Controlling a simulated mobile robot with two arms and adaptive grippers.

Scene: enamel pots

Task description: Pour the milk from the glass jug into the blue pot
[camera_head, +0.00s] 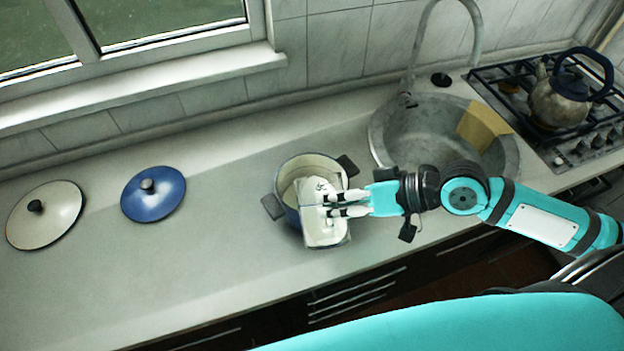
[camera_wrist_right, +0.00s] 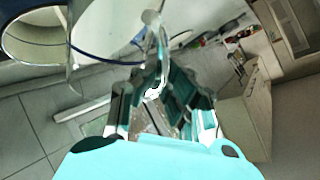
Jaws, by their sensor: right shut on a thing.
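The blue pot (camera_head: 291,214) stands open on the counter, with a pale inside and two dark handles. The glass jug (camera_head: 326,233) holds white milk and is tilted over the pot's front right part, covering some of its opening. My right gripper (camera_head: 340,204) is shut on the jug at its handle side, coming from the right. In the right wrist view, the clear jug (camera_wrist_right: 112,25) is at the top, in front of the fingers (camera_wrist_right: 158,95), and the round pot (camera_wrist_right: 30,55) is at the left. I cannot tell how much milk is in the pot. My left gripper is not in view.
A blue lid (camera_head: 153,195) and a cream lid (camera_head: 44,215) lie on the counter (camera_head: 200,270) to the left. The sink (camera_head: 385,130) and its tap (camera_head: 418,50) are behind the right arm. A kettle (camera_head: 562,101) stands on the stove. The front left counter is clear.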

